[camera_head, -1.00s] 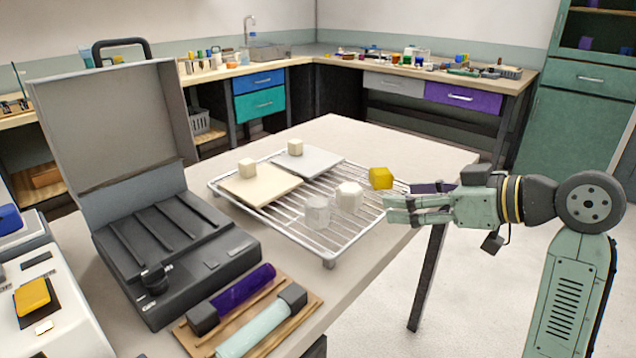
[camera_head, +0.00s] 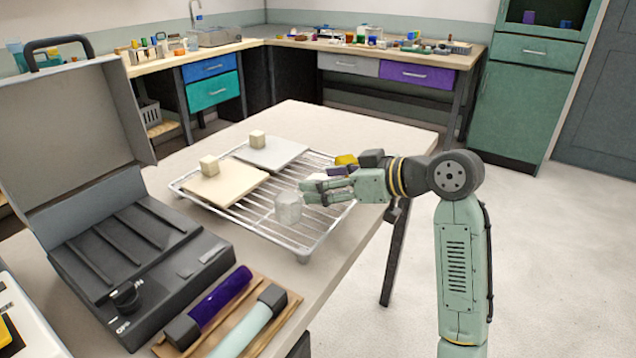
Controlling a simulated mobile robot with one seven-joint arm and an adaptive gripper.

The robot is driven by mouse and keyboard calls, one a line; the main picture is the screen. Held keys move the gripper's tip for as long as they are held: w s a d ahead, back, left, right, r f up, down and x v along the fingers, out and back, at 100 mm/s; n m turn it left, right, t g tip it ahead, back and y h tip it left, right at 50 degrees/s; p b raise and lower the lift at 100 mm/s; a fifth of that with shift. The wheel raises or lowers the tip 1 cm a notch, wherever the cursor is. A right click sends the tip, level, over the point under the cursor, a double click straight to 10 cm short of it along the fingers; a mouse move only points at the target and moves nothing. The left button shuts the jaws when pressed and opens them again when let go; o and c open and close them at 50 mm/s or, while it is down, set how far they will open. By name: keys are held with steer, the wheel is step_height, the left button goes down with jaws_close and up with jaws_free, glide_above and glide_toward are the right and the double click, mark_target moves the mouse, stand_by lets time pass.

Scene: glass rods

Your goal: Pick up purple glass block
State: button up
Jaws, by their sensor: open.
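My gripper (camera_head: 304,192) reaches in from the right over the wire rack (camera_head: 300,251). Its fingers point left and are open, with nothing seen between them. A purple piece (camera_head: 336,171) shows just behind the fingers, mostly hidden by them, so I cannot tell its full shape. A yellow block (camera_head: 346,160) is beside it, partly covered by my gripper. A clear, greyish glass block (camera_head: 288,207) stands on the rack just left of and below the fingertips. A white block (camera_head: 315,177) is largely hidden behind the fingers.
Two pale slabs, cream (camera_head: 228,190) and grey (camera_head: 272,154), lie on the rack, each with a small cream block. An open dark case (camera_head: 140,245) stands left. A wooden tray (camera_head: 290,306) in front holds purple (camera_head: 225,292) and pale green rods. The table's right side is bare.

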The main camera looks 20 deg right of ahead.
steer(key=shift+x, duration=0.95)
steer(key=c, duration=1.3)
